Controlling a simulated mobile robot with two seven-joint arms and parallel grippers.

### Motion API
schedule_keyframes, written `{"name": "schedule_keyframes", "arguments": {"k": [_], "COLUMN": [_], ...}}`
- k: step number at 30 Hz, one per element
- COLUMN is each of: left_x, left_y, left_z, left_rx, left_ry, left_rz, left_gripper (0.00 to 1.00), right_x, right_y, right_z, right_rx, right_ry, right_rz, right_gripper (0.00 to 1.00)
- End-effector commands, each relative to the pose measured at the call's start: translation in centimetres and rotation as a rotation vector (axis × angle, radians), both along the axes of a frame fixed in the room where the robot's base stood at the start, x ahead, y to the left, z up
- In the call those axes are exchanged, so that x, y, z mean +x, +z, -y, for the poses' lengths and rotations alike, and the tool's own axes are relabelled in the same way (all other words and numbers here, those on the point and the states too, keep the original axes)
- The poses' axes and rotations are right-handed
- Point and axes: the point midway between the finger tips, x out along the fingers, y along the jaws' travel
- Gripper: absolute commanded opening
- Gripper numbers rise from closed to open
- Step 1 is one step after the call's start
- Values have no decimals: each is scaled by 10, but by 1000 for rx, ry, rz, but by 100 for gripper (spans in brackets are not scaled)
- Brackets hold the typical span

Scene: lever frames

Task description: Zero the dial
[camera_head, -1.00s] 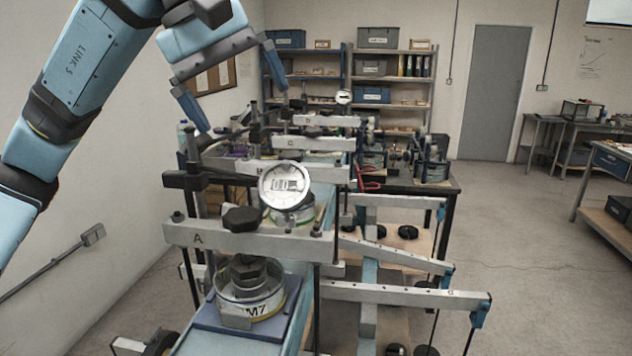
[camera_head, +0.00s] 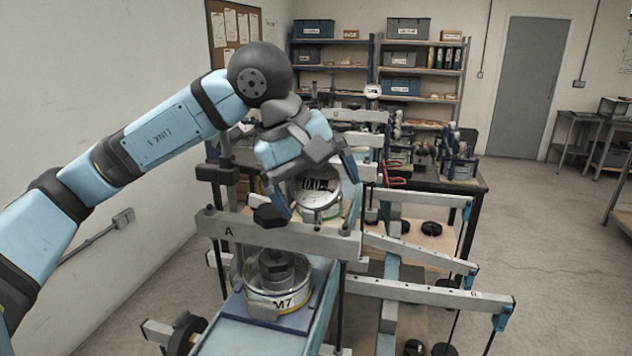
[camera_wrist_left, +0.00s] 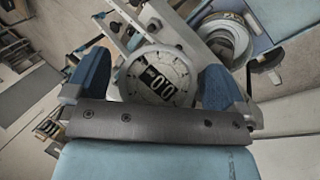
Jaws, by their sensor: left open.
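The round dial gauge (camera_head: 318,190) with a white face sits above the beam marked A (camera_head: 285,237). It also shows in the left wrist view (camera_wrist_left: 158,78), where its display appears tilted and seems to read 0.0; smaller marks are unclear. My left gripper (camera_head: 320,197) is open, with one finger on each side of the dial. In the left wrist view, its blue fingers (camera_wrist_left: 152,66) flank the dial face, with a gap visible on the left side; contact on the right cannot be told. My right gripper is not in view.
A dark knob (camera_head: 271,216) stands on the beam close to the left finger. Below is a round cell marked M7 (camera_head: 278,298). More beams and lever arms (camera_head: 430,292) extend behind and to the right. Open floor (camera_head: 545,240) lies at the right.

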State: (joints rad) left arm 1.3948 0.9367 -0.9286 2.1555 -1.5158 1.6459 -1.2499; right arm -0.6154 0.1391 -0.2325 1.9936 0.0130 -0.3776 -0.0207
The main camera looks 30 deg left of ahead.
Motion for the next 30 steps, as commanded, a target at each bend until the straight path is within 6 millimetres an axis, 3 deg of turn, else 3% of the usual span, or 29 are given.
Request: {"name": "schedule_keyframes", "arguments": {"k": [7, 13, 30], "left_x": [0, 0, 0], "left_y": [-1, 0, 0], "left_z": [0, 0, 0], "left_rx": [0, 0, 92], "left_ry": [0, 0, -92], "left_rz": [0, 0, -24], "left_gripper": [97, 51, 50], "right_x": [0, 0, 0], "right_y": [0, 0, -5], "right_z": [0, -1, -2], "right_rx": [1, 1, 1], "right_ry": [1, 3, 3], "right_rz": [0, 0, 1], "right_gripper": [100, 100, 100]}}
